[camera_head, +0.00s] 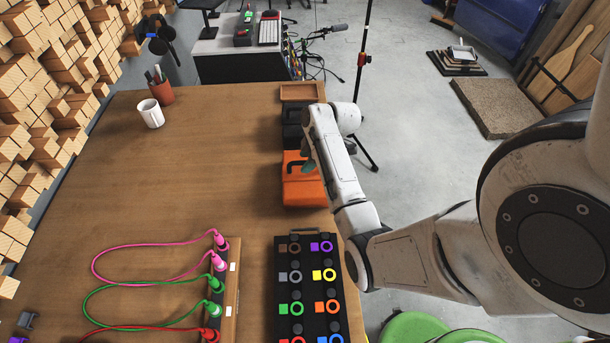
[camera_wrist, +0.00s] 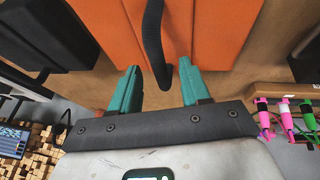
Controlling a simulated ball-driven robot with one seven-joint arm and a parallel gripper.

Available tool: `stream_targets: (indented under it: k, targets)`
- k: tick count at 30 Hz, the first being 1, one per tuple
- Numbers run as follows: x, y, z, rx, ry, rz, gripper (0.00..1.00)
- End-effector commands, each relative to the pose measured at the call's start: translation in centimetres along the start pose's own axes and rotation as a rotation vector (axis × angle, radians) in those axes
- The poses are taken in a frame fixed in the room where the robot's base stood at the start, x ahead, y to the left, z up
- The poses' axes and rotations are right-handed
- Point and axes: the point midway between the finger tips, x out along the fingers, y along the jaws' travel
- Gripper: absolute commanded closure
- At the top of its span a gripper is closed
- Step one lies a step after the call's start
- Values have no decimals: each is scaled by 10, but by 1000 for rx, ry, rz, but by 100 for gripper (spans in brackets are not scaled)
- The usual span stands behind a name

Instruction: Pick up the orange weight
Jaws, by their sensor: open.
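The orange weight (camera_head: 302,194) is a block with a dark loop handle. It stands near the table's right edge in the head view, partly hidden by my arm. In the wrist view the orange weight (camera_wrist: 213,30) fills the top, and its black handle (camera_wrist: 153,40) runs down to the gap between my fingers. My gripper (camera_wrist: 160,72) is open, with one teal finger on either side of the handle's lower end. I cannot tell whether a finger touches it. In the head view my gripper (camera_head: 307,163) is just over the weight, mostly hidden by the wrist.
A black weight (camera_head: 292,136) stands behind the orange one, with a wooden tray (camera_head: 299,92) beyond. A dark board of coloured rings (camera_head: 308,290) and a cable board (camera_head: 230,290) lie in front. A white mug (camera_head: 150,114) stands far left. The table's (camera_head: 190,175) middle is clear.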

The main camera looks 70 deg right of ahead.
Motion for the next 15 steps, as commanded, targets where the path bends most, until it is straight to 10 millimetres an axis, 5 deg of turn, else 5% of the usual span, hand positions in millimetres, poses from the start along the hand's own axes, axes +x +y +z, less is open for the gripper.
stream_targets:
  k: [6,15]
  targets:
    - [22,-1,1,1,-1,-1,53]
    - [24,0,1,1,0,1,57]
